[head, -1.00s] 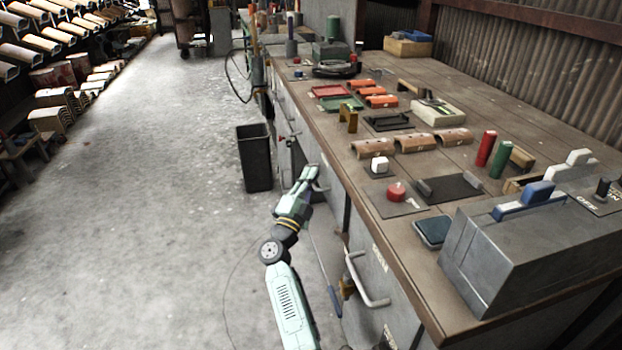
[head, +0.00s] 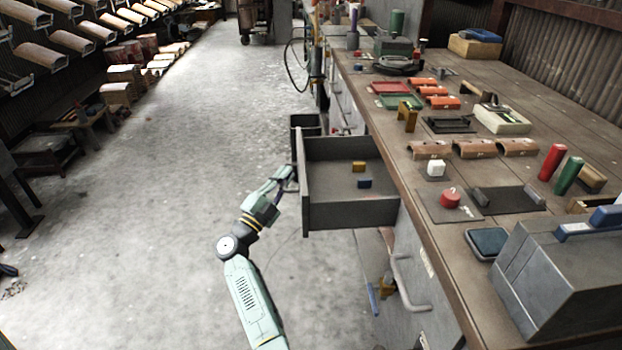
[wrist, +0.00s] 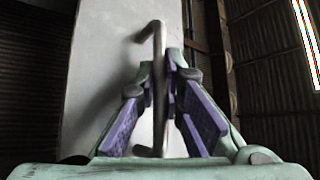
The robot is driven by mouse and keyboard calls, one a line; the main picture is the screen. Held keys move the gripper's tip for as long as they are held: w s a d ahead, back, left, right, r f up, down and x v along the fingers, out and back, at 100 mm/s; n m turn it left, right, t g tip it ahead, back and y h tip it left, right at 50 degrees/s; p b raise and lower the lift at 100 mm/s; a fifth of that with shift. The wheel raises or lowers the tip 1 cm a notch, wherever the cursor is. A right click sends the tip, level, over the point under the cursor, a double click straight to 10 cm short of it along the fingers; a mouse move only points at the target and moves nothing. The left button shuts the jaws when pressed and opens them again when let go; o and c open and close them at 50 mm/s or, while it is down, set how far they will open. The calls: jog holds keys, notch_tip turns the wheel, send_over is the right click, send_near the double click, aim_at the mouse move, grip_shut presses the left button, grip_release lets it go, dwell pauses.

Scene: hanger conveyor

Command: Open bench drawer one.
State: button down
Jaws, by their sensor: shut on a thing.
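A grey bench drawer (head: 350,215) stands pulled out from the bench side in the head view, its inside showing. A yellow block (head: 358,167) and a blue block (head: 364,184) lie in it. My gripper (head: 288,178) is at the outer face of the drawer front. In the wrist view my gripper (wrist: 165,115) has its purple-padded fingers on both sides of the metal bar handle (wrist: 157,50), shut on it. The handle stands against the pale drawer front (wrist: 105,60). In the head view the handle is mostly hidden by the gripper.
The bench top (head: 450,210) carries red and green trays, brown curved pieces, a red button (head: 450,199) and a grey machine (head: 560,270). Another handle (head: 410,285) sits on the bench side, nearer me. A dark bin (head: 305,124) stands behind the drawer.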

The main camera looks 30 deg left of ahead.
jog(key=shift+s+a+f+b, duration=0.1)
jog(key=shift+s+a+b, duration=0.1)
jog(key=shift+s+a, duration=0.5)
jog(key=shift+s+a+b, duration=0.25)
jog(key=shift+s+a, duration=0.15)
jog(key=shift+a, duration=0.5)
jog(key=shift+s+a+f+b, duration=0.1)
jog(key=shift+s+a+b, duration=0.1)
jog(key=shift+s+a, duration=0.5)
jog(key=shift+w+a, duration=0.1)
jog(key=shift+w, duration=0.05)
jog(key=c, duration=1.7)
grip_release()
jog(key=shift+r, duration=0.15)
jog(key=v, duration=1.2)
